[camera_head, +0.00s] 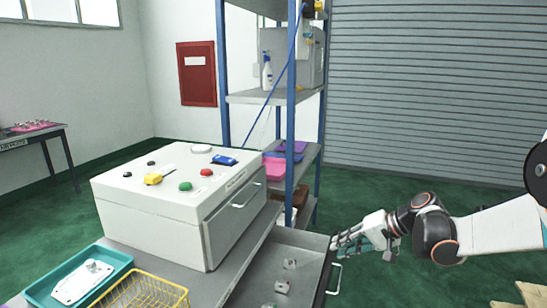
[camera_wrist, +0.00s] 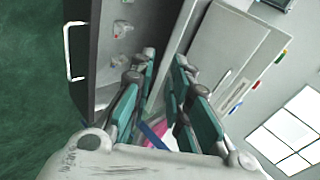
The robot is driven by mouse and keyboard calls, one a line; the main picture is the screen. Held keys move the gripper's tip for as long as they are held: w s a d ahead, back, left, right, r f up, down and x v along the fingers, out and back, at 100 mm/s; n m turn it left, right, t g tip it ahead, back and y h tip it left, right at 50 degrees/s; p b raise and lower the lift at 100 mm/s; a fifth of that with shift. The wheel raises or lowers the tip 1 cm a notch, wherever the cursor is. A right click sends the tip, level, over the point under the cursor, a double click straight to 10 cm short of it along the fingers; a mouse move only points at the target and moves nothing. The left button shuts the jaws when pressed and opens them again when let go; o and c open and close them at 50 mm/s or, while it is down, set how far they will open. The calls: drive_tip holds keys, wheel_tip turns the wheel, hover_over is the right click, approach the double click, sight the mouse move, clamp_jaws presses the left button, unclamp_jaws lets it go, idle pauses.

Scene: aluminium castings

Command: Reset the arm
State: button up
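My gripper (camera_head: 336,241) is at the end of my arm, which reaches in from the right in the head view. It is beside the upper right edge of an open grey drawer (camera_head: 318,262), and I cannot tell whether it touches it. In the wrist view the two fingers of my gripper (camera_wrist: 164,58) have teal pads. Their tips stand apart with nothing between them. Several small metal castings (camera_head: 282,287) lie in the drawer. They also show in the wrist view at the upper left, near the drawer handle (camera_wrist: 70,50).
A white control box (camera_head: 150,215) with coloured buttons stands on the workbench. A teal tray (camera_head: 112,262) and a yellow wire basket (camera_head: 178,291) are at the front left. A blue-post shelf (camera_head: 222,60) stands behind the bench. Green floor (camera_head: 390,190) is open behind my gripper.

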drive_tip(key=s+a+r+n+h, duration=0.1)
drive_tip(key=s+a+r+h, duration=0.2)
drive_tip(key=s, duration=0.4)
drive_tip(key=s+a+r+n+h, duration=0.1)
drive_tip(key=s+a+r, duration=0.1)
drive_tip(key=s+r, duration=0.35)
drive_tip(key=s+d+f+t+h, duration=0.1)
drive_tip(key=s+d+f+h, duration=0.1)
drive_tip(key=s, duration=0.5)
drive_tip(key=s+d+f+n+t+h, duration=0.1)
drive_tip(key=s+d, duration=0.3)
drive_tip(key=s, duration=0.4)
drive_tip(key=shift+s+f+n+t+h, duration=0.3)
drive_tip(key=shift+f+h, duration=0.2)
drive_tip(key=shift+h, duration=0.3)
